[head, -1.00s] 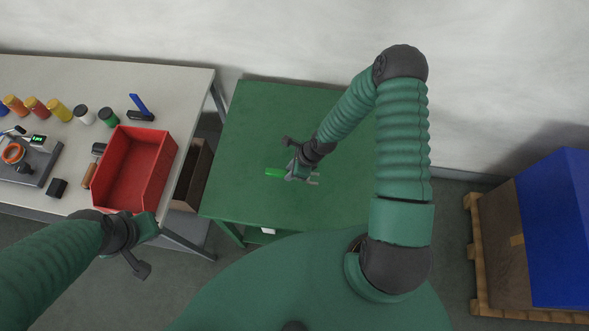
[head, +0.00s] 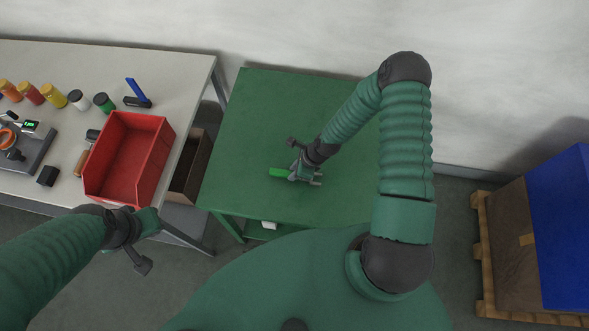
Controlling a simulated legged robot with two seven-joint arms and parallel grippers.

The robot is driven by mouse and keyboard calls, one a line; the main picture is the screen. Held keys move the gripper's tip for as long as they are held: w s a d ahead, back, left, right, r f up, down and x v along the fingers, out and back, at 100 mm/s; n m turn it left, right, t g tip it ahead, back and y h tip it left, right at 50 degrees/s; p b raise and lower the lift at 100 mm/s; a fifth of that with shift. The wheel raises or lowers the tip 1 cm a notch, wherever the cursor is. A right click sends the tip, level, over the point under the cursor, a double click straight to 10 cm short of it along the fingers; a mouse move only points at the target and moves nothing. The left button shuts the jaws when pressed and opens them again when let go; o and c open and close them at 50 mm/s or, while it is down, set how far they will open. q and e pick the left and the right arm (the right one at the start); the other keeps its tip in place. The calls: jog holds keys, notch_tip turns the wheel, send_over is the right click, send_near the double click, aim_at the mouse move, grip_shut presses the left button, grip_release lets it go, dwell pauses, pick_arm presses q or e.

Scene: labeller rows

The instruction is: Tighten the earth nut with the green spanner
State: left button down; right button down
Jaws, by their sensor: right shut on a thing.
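The green spanner (head: 280,172) shows as a short bright green piece with a grey end on the left of my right gripper (head: 299,177). My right gripper is shut on it, over the green table (head: 250,125). I cannot tell whether the spanner touches the table top. Much of the spanner is hidden by the gripper. My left gripper (head: 148,243) is in front of the grey bench, near the red bin; its fingers are too unclear to tell open from shut. I cannot make out the earth nut.
A red bin (head: 112,195) stands at the grey bench's (head: 180,75) right end. Several jars (head: 54,96), a blue-handled tool (head: 137,92) and a device with a lit display (head: 31,126) are also there. A blue box (head: 562,230) stands on a pallet at right.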

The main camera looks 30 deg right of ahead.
jog(key=shift+d+f, duration=0.2)
jog(key=shift+f, duration=0.1)
jog(key=shift+d+f, duration=0.1)
jog(key=shift+d, duration=0.3)
jog(key=c, duration=1.5)
grip_release()
jog(key=shift+o, duration=1.3)
jog(key=shift+a, duration=0.15)
jog(key=shift+o, duration=0.5)
jog(key=shift+a, duration=0.25)
jog(key=shift+d+r, duration=0.2)
jog(key=shift+r, duration=0.2)
jog(key=v, duration=1.6)
pick_arm(q)
notch_tip(320, 180, down, 8)
jog(key=d+b, duration=0.1)
jog(key=b, duration=0.6)
jog(key=shift+d+r+b, duration=0.15)
jog(key=shift+r+b, duration=0.05)
jog(key=shift+b, duration=0.1)
pick_arm(e)
jog(key=s+a+r+n+h, duration=0.1)
jog(key=s+a+r+n, duration=0.1)
jog(key=n, duration=1)
jog(key=s+a+r+n+h, duration=0.2)
jog(key=s+a+r+n, duration=0.1)
jog(key=n, duration=1)
jog(key=shift+s+a+h, duration=0.25)
jog(key=shift+a+h, duration=0.05)
jog(key=shift+a, duration=0.2)
